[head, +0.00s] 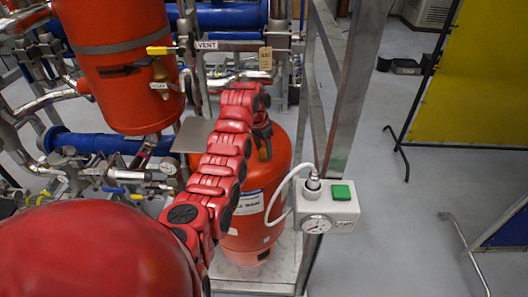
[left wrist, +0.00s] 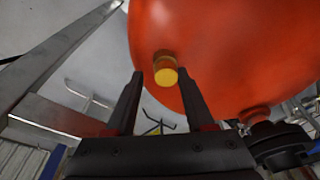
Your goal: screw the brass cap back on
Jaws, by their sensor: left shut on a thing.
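The brass cap (left wrist: 165,76) shows in the left wrist view as a short yellow cylinder on a small neck at the side of a rounded orange tank (left wrist: 225,50). My left gripper (left wrist: 160,80) has one dark finger on each side of the cap and is shut on it; a gap at the fingertips seems to show in this view. In the head view my red left arm reaches over the lower orange tank (head: 277,170). The cap is hidden there, and the fingers cannot be made out. My right gripper is in neither view.
A grey metal frame post (head: 352,90) stands just right of the lower tank. A white box with a gauge and green button (head: 342,191) is beside it. A second orange tank (head: 115,40) and blue pipes (head: 105,142) are at left. Open floor lies right.

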